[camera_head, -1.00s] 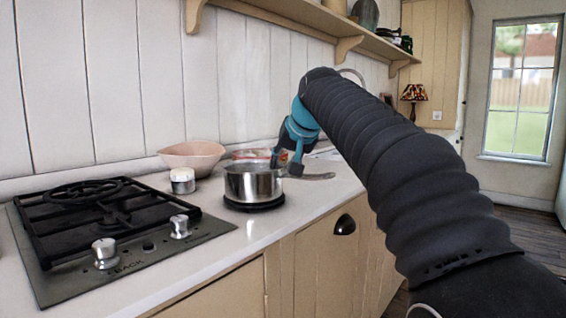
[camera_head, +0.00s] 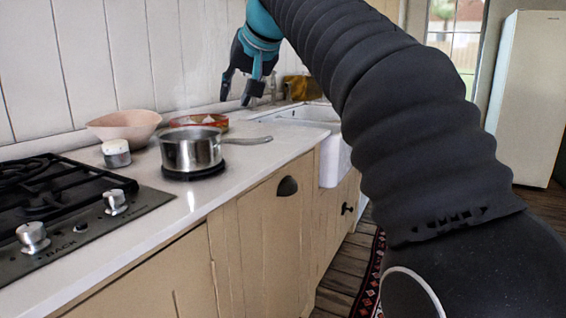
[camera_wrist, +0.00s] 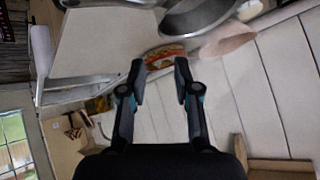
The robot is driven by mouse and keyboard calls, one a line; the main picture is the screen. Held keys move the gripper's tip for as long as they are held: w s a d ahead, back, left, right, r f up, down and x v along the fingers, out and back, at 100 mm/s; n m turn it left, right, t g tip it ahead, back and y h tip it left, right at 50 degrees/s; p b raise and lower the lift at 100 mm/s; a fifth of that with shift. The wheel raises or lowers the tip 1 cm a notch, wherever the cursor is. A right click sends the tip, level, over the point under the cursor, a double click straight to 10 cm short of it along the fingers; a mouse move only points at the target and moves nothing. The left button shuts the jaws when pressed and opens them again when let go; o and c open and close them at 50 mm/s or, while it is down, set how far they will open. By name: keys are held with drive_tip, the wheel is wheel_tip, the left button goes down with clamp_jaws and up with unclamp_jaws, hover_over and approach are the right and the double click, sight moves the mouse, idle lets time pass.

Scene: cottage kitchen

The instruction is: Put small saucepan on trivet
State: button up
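The small saucepan (camera_head: 190,149) is a steel pan with its handle pointing right. It sits upright on the round black trivet (camera_head: 194,173) on the white counter. In the wrist view the saucepan (camera_wrist: 197,18) shows at the top edge, partly cut off. My gripper (camera_head: 236,102) is above and behind the pan, to its right, clear of the handle. In the wrist view its two fingers (camera_wrist: 160,82) are apart with nothing between them.
A gas hob (camera_head: 60,200) is at the left of the counter. A white sink (camera_head: 334,160) is to the right.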

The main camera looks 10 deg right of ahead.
drive_tip(key=s+d+f+g+h, duration=0.1)
drive_tip(key=s+d+f, duration=0.3)
drive_tip(key=s+f, duration=0.5)
drive_tip(key=s+d+f+g+h, duration=0.1)
drive_tip(key=s+d+f, duration=0.3)
drive_tip(key=s+f, duration=0.6)
drive_tip(key=s+d+f+h, duration=0.1)
drive_tip(key=s+d+f, duration=0.4)
drive_tip(key=f, duration=1.3)
drive_tip(key=s, duration=0.4)
drive_tip(key=shift+s+f+m+g+h, duration=0.3)
drive_tip(key=shift+s+f+g+h, duration=0.1)
